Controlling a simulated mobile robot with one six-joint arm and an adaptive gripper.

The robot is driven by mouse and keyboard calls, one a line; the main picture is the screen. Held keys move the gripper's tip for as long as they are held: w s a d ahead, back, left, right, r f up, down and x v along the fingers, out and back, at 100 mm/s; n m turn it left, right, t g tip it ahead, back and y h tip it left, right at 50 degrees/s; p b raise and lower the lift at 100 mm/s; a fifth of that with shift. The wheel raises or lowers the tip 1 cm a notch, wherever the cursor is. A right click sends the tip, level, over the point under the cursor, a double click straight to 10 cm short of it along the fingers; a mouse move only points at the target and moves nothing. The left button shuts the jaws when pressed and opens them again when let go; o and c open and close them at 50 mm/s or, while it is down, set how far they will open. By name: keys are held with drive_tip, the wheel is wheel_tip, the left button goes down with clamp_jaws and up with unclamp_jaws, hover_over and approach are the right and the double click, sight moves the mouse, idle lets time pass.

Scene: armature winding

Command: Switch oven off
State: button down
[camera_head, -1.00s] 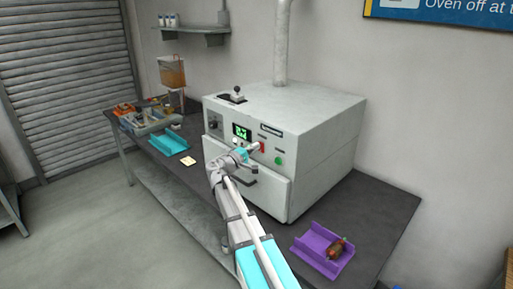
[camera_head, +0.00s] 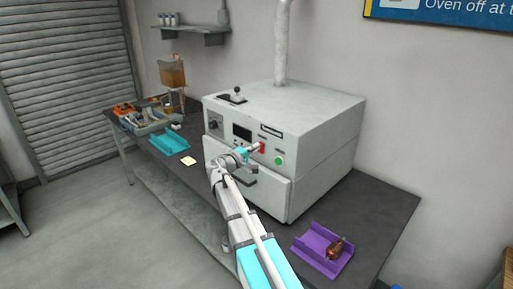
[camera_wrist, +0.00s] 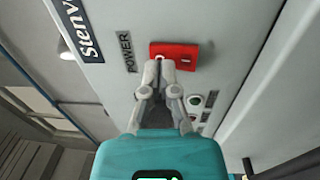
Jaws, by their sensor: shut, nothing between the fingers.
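The oven (camera_head: 310,125) is a grey-white box on the dark bench, with its display (camera_head: 242,132) dark. The red power switch (camera_head: 262,147) sits on its front panel. In the wrist view the red switch (camera_wrist: 174,56) is beside a "POWER" label (camera_wrist: 127,52). My gripper (camera_head: 254,150) is at the front panel by the switch. In the wrist view my gripper (camera_wrist: 159,70) is shut and empty, its fingertips at the lower left part of the red switch, covering a little of it. Whether they touch it I cannot tell.
A green button (camera_head: 279,160) is right of the switch. A purple tray (camera_head: 322,250) with a small brown part lies at the bench's right end. The oven door handle is below my gripper.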

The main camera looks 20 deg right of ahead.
drive_tip(key=r+p+v, duration=0.1)
drive_tip(key=r+v, duration=0.1)
drive_tip(key=v, duration=1.1)
drive_tip(key=shift+a+r, duration=0.3)
drive_tip(key=s+d+f+m+g+y, duration=0.25)
drive_tip(key=s+f+g+y, duration=0.4)
drive_tip(key=s+f, duration=0.65)
drive_tip(key=s+a+f+m+y, duration=0.1)
drive_tip(key=s+a+f+y, duration=0.6)
drive_tip(key=s+a+y, duration=0.2)
drive_tip(key=shift+s+a+m+y, duration=0.2)
drive_tip(key=shift+a+m+y, duration=0.2)
drive_tip(key=shift+y, duration=0.65)
drive_tip(key=shift+a, duration=0.1)
idle(0.8)
